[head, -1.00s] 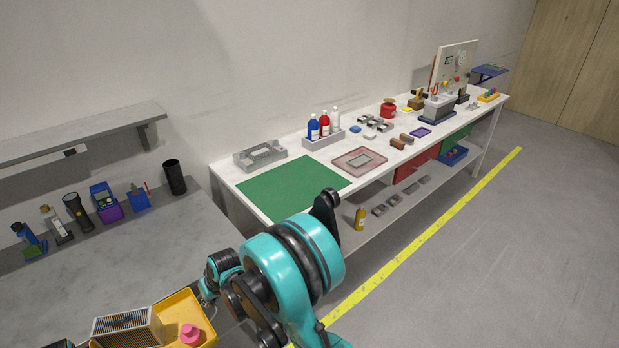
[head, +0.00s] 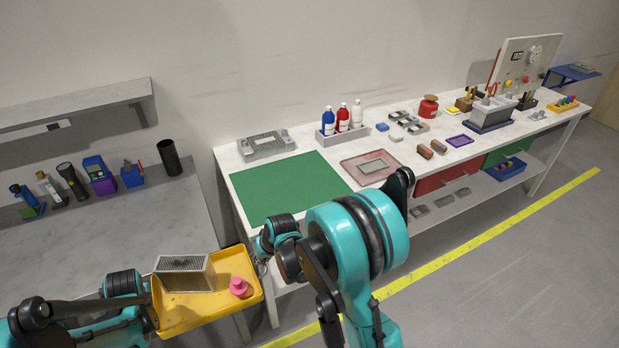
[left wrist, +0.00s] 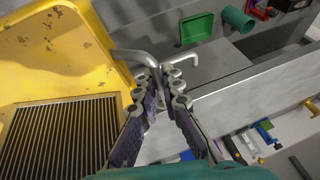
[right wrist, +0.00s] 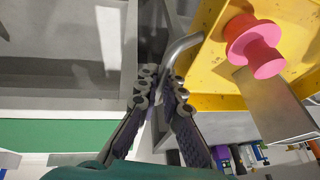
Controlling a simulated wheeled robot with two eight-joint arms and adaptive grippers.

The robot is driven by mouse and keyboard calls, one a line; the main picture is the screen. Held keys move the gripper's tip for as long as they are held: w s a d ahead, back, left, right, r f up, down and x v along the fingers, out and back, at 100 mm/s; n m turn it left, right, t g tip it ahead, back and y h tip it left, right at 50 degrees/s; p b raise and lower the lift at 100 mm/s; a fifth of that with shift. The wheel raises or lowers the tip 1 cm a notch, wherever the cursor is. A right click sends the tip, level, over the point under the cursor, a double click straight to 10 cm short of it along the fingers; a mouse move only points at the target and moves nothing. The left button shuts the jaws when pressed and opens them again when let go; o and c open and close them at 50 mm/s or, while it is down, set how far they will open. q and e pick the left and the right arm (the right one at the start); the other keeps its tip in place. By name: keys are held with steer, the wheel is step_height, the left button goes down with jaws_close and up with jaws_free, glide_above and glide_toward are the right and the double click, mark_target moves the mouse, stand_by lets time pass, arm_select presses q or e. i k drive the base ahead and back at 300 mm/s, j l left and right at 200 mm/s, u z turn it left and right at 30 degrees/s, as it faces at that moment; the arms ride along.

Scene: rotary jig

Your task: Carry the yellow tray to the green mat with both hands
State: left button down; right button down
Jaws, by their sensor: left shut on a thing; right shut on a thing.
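The yellow tray (head: 215,312) is held in front of me, low in the head view, beside the grey worktop. It carries a grey finned block (head: 186,275) and a pink spool-shaped piece (head: 239,288). My left gripper (left wrist: 163,82) is shut on the tray's bent metal handle at one end. My right gripper (right wrist: 158,84) is shut on the handle (right wrist: 184,46) at the other end. In the head view, my right arm covers the floor beside the tray. The green mat (head: 285,187) lies bare on the near left end of the white bench, beyond the tray.
A grey fixture (head: 266,146) stands behind the mat, and a pink-framed plate (head: 371,168) lies right of it. A bottle holder (head: 343,134) stands at the back. The grey worktop (head: 110,237) on the left holds several tools along its back. A yellow line (head: 480,238) crosses the floor.

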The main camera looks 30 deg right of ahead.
mark_target(289, 183)
steer(key=l, duration=0.9)
steer(key=k+l, duration=0.15)
steer(key=l, duration=0.75)
